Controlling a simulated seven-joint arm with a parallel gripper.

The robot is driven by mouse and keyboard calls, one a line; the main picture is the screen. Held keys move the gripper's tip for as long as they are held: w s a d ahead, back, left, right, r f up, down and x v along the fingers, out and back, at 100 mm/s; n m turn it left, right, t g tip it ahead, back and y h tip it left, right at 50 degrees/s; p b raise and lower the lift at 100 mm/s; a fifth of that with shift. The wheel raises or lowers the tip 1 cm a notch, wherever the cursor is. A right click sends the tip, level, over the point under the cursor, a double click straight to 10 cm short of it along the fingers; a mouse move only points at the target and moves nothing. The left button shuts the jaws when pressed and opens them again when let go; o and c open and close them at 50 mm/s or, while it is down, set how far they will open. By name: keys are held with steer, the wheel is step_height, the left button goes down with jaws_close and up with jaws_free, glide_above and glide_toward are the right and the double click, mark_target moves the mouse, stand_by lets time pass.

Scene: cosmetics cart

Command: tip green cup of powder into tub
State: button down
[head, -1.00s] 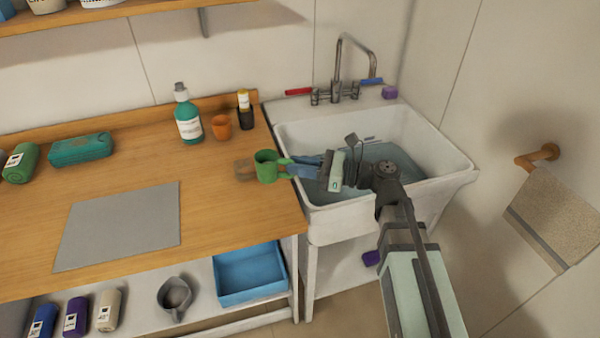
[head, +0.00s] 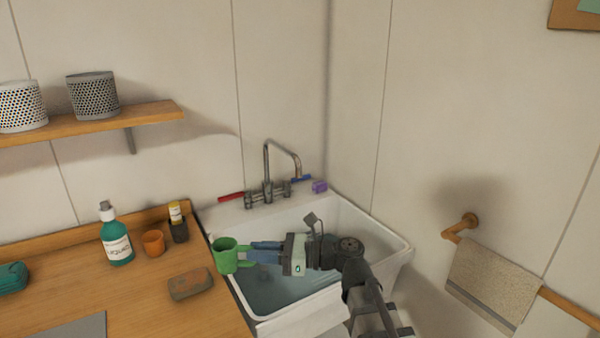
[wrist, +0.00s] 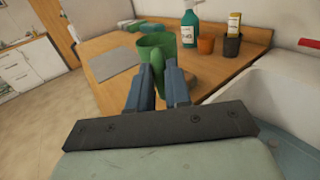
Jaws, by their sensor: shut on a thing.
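The green cup (head: 224,257) is in my gripper (head: 248,253), which is shut on its handle. The cup looks upright, held above the counter's right edge by the tub's left rim. It also shows in the wrist view (wrist: 152,42), with the blue fingers on either side of the handle. I cannot see the powder inside it. The tub (head: 345,222) is a white sink with bluish water in it. My gripper and wrist are over the tub and hide part of it.
A teal bottle (head: 116,240), an orange cup (head: 153,243) and a dark cup (head: 179,230) with a yellow item stand at the counter's back. A brown block (head: 190,284) lies left of the green cup. The faucet (head: 267,185) stands behind the tub.

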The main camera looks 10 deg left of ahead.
steer(key=w+d+r+m+t, duration=0.2)
steer(key=w+d+r+t, duration=0.2)
steer(key=w, duration=0.7)
steer(key=w+d+r+m+t+h, duration=0.1)
steer(key=w+d+r+m+t, duration=0.2)
steer(key=w+d, duration=0.4)
steer(key=w+d+r+m+t+h, duration=0.1)
steer(key=w+d+r+m+t, duration=0.2)
steer(key=w, duration=1.2)
steer(key=shift+w+d+r+t, duration=0.4)
steer(key=shift+d+r+t, duration=0.7)
steer(key=shift+d+r, duration=0.65)
steer(key=shift+s+f, duration=0.15)
steer(key=s+a+r+n, duration=0.2)
steer(key=s+n, duration=0.3)
steer(key=n, duration=0.4)
steer(key=shift+s+a+r+n, duration=0.3)
steer(key=shift+s+a, duration=0.05)
steer(key=shift+s+a+r+n+y, duration=0.1)
steer(key=shift+r+n+y, duration=0.1)
steer(key=shift+n, duration=0.65)
steer(key=shift+s+r+n+y, duration=0.1)
steer(key=shift+r+n, duration=0.1)
steer(key=shift+n, duration=0.65)
